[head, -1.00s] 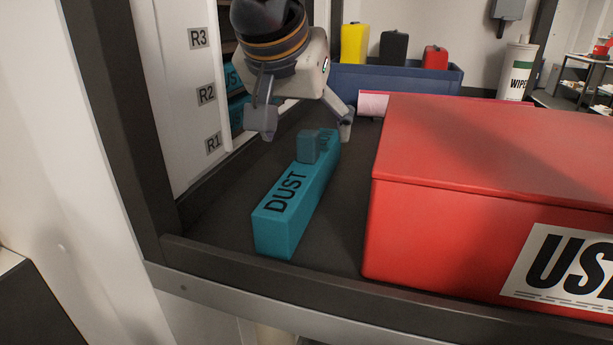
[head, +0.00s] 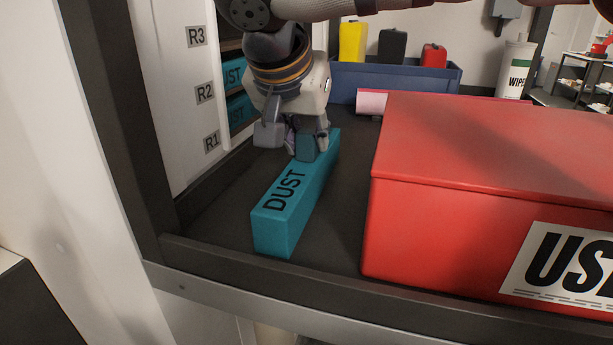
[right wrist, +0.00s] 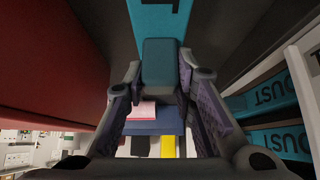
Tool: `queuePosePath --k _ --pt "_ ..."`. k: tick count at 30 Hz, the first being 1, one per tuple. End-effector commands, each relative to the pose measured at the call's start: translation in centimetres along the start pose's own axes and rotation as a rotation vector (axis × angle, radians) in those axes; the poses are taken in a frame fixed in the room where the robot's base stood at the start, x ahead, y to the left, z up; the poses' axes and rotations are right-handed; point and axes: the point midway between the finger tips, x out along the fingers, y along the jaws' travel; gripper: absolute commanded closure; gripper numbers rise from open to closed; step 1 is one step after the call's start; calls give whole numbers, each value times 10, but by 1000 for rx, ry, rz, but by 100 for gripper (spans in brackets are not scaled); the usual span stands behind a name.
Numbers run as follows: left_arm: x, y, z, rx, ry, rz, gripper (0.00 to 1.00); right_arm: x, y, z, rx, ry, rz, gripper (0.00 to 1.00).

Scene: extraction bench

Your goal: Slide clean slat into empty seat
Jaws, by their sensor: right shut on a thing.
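A teal slat (head: 283,215) marked DUST lies on the dark bench top, with a small block-shaped grip (head: 306,147) on its upper face. My right gripper (head: 305,148) is over the slat's far half with its fingers shut on that grip. In the right wrist view the grip (right wrist: 160,64) sits between the two fingertips. The rack (head: 208,95) at the left has labels R1, R2 and R3. Teal slats show in it beside R2 and R3; the place beside R1 is mostly hidden by my gripper. My left gripper is not in view.
A large red box (head: 480,190) marked with a cut-off "US" label stands right of the slat. Behind are a pink roll (head: 372,102), a blue bin (head: 400,84) with yellow, black and red containers, and a wipes tub (head: 517,70). Bare bench lies between slat and red box.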

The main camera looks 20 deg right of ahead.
Motion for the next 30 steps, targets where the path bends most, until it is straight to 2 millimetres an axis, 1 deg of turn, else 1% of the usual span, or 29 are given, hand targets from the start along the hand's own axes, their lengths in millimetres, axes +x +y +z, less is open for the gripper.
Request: queuePosePath --k 4,21,30 --pt "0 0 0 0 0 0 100 -7 0 -6 3 2 -1 100" --pt "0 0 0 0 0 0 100 -53 -1 -41 2 2 -1 100" --pt "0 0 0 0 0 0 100 -56 -1 -43 0 0 -1 100"
